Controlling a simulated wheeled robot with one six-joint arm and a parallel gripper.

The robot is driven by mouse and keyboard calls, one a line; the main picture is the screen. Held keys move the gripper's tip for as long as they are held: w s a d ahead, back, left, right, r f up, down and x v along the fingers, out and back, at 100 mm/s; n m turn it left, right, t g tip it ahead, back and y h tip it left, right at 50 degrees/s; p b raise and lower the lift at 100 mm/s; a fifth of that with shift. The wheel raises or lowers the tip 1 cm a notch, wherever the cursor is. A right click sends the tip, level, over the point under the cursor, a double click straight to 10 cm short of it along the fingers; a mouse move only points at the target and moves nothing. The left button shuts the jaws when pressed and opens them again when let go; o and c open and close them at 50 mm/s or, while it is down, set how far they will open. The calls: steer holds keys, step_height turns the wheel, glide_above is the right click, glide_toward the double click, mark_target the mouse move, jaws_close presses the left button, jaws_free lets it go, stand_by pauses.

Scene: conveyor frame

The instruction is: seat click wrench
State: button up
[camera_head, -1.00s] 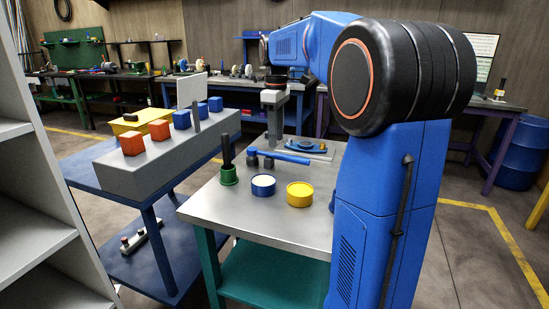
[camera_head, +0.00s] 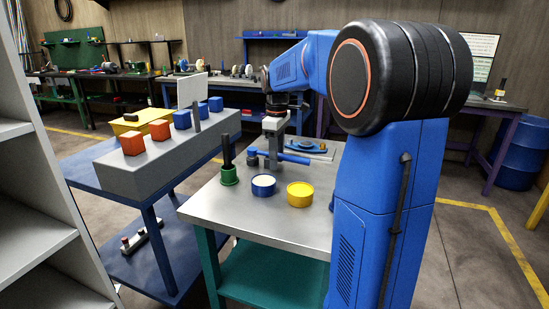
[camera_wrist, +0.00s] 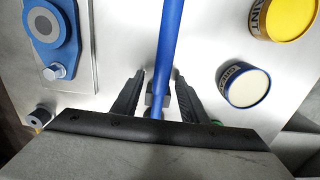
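The click wrench (camera_head: 295,158) is a long blue bar lying on the steel table; its dark end is partly behind my gripper in the head view. My gripper (camera_head: 273,160) points down over the wrench. In the wrist view my gripper (camera_wrist: 160,80) is open, with one finger on each side of the blue wrench bar (camera_wrist: 166,45) and a visible gap to each. The wrench's near end is hidden by the gripper body. A blue flange fixture (camera_head: 304,146) lies on a plate behind the wrench; in the wrist view the flange (camera_wrist: 40,42) has a bolt (camera_wrist: 57,71).
A blue-white can (camera_head: 263,187), a yellow paint can (camera_head: 300,196) and a green cup (camera_head: 229,176) with a dark upright rod stand at the table's front. A grey block with coloured cubes (camera_head: 132,144) is on the blue table at left. The front table edge is clear.

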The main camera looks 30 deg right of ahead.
jaws_close()
step_height(320, 180, up, 10)
steer(key=shift+f, duration=3.5)
